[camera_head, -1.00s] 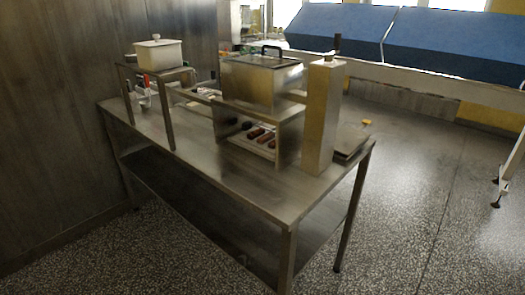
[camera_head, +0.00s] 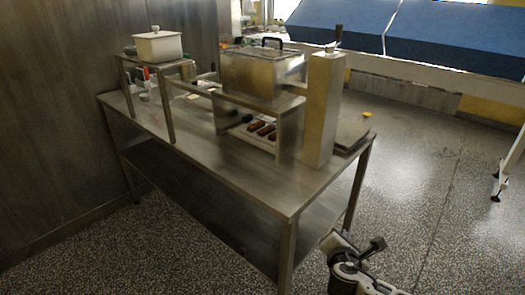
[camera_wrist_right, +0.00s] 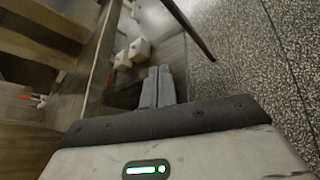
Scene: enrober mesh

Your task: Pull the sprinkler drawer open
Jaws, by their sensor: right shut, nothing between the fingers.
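A steel box with a black handle on its lid (camera_head: 262,75) stands on a raised frame on the steel table, the likeliest place for the sprinkler drawer. No separate drawer front or pull can be made out. My right gripper (camera_head: 340,243) is low in front of the table's right end, well apart from the box. In the right wrist view its two grey fingers (camera_wrist_right: 158,87) are together with nothing between them. My left gripper is not in view.
Brown bars (camera_head: 262,130) lie under the frame. A square steel post (camera_head: 322,110) stands right of the box. A white lidded container (camera_head: 158,46) sits on a small stand at left. The table's front right leg (camera_head: 287,255) is near my right arm.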

